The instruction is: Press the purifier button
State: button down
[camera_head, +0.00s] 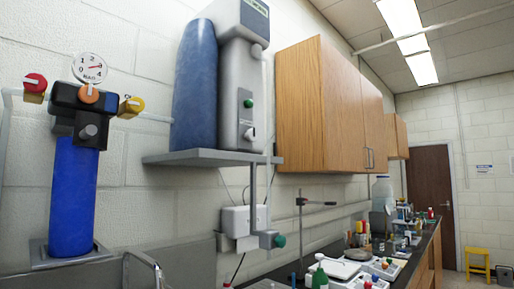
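The purifier (237,100) is a grey-white unit with a small display at its top. It stands on a wall shelf (200,157) beside a blue cylindrical tank (195,85). A round green button (248,103) shows on its front, above a small white spout-like part (250,134). Another green knob (279,240) sits lower, at the end of a grey fitting under the shelf. My gripper is not in view, so I cannot tell its state or its distance from the purifier.
A blue filter cylinder (74,195) with a gauge and red, orange and yellow knobs stands at the left. Wooden cabinets (325,105) hang right of the purifier. A cluttered black bench (413,262) runs along the wall. A yellow stool (478,262) stands near the far door.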

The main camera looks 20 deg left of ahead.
aim_at(248, 104)
jog(key=u, duration=1.1)
jog(key=k, duration=0.8)
jog(key=u, duration=0.2)
jog(key=i, duration=1)
jog(key=z, duration=0.05)
